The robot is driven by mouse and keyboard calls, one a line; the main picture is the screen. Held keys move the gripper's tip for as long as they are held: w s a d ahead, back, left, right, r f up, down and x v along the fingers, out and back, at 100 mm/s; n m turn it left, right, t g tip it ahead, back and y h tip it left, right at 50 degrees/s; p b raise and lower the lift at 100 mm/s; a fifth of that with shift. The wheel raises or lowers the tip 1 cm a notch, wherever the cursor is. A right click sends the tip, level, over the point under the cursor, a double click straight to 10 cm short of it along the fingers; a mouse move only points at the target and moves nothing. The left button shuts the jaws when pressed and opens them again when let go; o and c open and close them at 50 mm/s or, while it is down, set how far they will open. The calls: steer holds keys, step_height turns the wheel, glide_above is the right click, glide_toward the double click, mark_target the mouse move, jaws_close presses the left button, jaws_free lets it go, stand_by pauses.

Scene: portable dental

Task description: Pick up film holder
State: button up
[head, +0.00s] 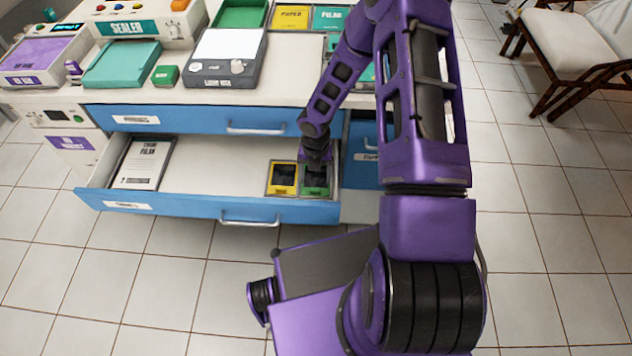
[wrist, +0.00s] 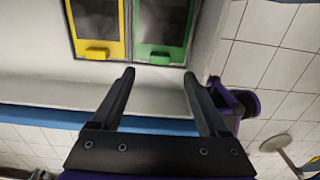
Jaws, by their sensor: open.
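Two flat film holders with dark centres lie side by side in the open drawer (head: 215,167), near its right end. One has a yellow frame (head: 283,191) and the other a green frame (head: 318,191). In the wrist view the yellow holder (wrist: 97,54) is at upper left and the green holder (wrist: 160,57) at upper middle, each with a small tab on its near edge. My gripper (wrist: 159,73) is open and empty, its fingertips pointing toward the green holder's tab edge. In the head view my gripper (head: 316,160) is over the green holder and hides its far part.
A printed sheet (head: 143,163) lies at the drawer's left end. The drawer's right wall is close beside the green holder. A shut blue drawer (head: 190,120) is above, under a counter bearing a grey device (head: 226,58) and trays. Tiled floor (head: 160,285) is clear in front.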

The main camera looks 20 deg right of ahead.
mark_target(315, 189)
steer(key=shift+w+f+b, duration=0.15)
steer(key=shift+f+b, duration=0.2)
steer(key=shift+f, duration=2.7)
jaws_close()
